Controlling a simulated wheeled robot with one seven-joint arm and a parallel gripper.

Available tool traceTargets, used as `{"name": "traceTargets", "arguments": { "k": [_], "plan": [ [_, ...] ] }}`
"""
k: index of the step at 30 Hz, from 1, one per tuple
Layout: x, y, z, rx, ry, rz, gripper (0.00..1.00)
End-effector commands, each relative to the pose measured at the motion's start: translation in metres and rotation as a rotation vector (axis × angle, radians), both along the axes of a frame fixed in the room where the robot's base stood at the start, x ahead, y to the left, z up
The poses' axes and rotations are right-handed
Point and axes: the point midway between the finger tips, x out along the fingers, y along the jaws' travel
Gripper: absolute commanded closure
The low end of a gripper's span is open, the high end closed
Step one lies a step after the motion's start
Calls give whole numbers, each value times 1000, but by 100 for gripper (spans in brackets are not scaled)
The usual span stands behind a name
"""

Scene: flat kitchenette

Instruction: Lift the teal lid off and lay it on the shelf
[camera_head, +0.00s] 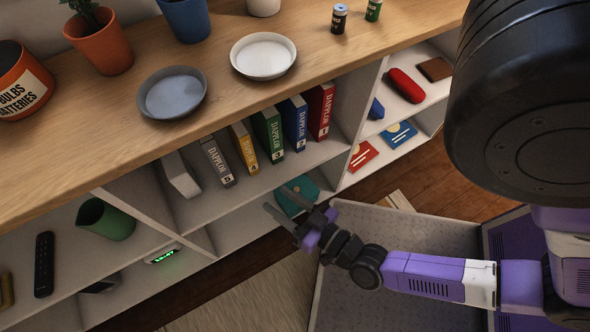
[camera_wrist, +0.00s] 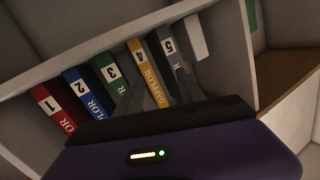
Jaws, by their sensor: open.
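In the wrist view, my gripper's fingers (camera_wrist: 156,88) are apart in front of the books, and the lid does not show there. The shelf (camera_head: 213,198) with the books has bare board in front of them.
Several numbered books (camera_head: 268,128) stand on the upper shelf. A green cup (camera_head: 106,219) lies in the left compartment, and a clock (camera_head: 163,256) sits lower down. A red case (camera_head: 405,86) is at right. Plates (camera_head: 263,56) and pots stand on the wooden top.

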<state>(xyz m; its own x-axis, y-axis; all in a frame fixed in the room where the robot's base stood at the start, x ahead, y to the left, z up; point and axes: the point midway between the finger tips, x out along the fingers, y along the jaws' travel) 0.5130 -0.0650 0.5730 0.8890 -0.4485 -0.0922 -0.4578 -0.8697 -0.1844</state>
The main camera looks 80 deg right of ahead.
Motion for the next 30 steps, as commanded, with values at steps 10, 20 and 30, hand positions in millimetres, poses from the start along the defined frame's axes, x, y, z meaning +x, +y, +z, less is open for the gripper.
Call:
{"name": "traceTargets", "arguments": {
  "k": [10,20,30],
  "plan": [
    [11,-76,-225,-20,39,-411,54],
    [-5,-130,-340,-71,157,-701,54],
    [-3,-156,-354,-81,181,-745,54]
  ]
}}
